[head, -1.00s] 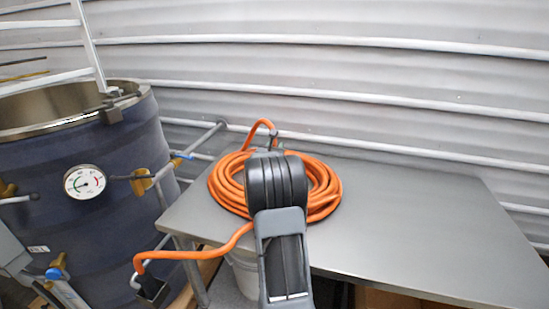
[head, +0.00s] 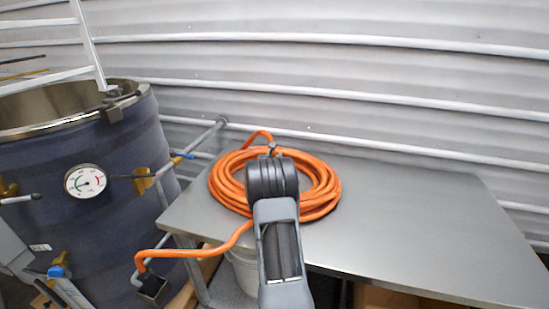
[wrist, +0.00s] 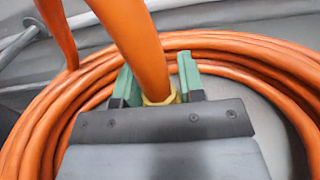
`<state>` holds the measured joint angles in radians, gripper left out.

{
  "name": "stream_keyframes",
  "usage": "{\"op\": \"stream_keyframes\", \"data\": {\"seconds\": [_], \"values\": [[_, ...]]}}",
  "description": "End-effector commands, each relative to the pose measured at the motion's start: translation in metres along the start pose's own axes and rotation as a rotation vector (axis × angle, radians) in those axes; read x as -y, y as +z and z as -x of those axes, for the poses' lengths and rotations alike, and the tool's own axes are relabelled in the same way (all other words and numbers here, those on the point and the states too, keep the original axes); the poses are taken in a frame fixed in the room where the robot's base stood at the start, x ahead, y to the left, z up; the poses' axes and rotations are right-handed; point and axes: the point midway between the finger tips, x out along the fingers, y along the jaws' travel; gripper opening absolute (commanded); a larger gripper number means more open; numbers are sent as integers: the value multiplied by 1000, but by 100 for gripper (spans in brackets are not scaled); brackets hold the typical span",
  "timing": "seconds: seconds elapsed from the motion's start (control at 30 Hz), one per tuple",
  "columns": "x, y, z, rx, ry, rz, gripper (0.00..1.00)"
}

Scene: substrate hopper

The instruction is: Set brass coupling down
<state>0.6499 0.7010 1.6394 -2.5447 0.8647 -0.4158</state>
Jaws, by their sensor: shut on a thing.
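The brass coupling (wrist: 159,98) shows as a yellow ring at the end of the thick orange hose (wrist: 137,42) in the wrist view. My gripper (wrist: 158,84) is shut on it, with a green fingertip on each side. The lower part of the coupling is hidden by the gripper body. The hose lies in a coil (head: 226,188) on the grey metal table, and my gripper is over the coil. In the head view my arm hides the coupling and most of the gripper. I cannot tell whether the coupling touches the coil or table.
The table (head: 420,220) is bare to the right of the coil. A dark blue tank (head: 120,190) with a round gauge (head: 85,181) stands at the left. The hose runs off the table's front left. A corrugated wall (head: 400,85) closes the back.

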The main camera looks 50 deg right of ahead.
Motion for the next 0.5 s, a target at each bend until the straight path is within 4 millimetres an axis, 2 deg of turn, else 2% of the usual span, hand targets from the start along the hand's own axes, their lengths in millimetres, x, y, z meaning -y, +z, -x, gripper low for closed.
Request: {"op": "stream_keyframes", "data": {"seconds": [0.5], "values": [[0,-11,0,1,0,-1,0]]}}
